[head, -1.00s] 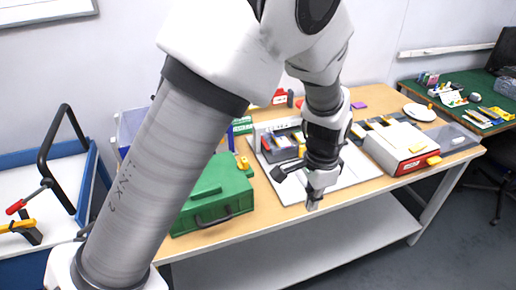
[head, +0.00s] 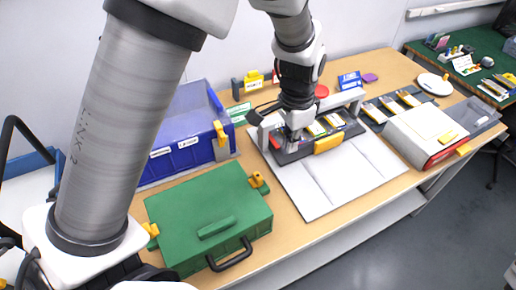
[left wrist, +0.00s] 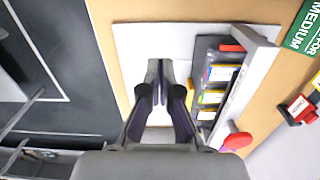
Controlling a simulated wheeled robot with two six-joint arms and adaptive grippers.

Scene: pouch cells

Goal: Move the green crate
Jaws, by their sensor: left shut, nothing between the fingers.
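The green crate (head: 212,222) is a closed box with a green lid, a raised grip on top, a dark front handle and yellow side clips. It sits on the wooden table at the front left, partly behind my arm. My left gripper (head: 293,136) is well apart from it, to its upper right, by the dark cell tray. In the left wrist view the left gripper (left wrist: 159,65) has its fingers together and empty, above the white mat beside the tray. The crate is not in the left wrist view. My right gripper is not seen.
A blue bin (head: 188,155) stands behind the crate. The white mat (head: 350,175) with the dark tray (head: 290,156) and pale frame lies to the right. A white box (head: 420,137) is farther right. The table's front edge (head: 330,230) runs close to the crate.

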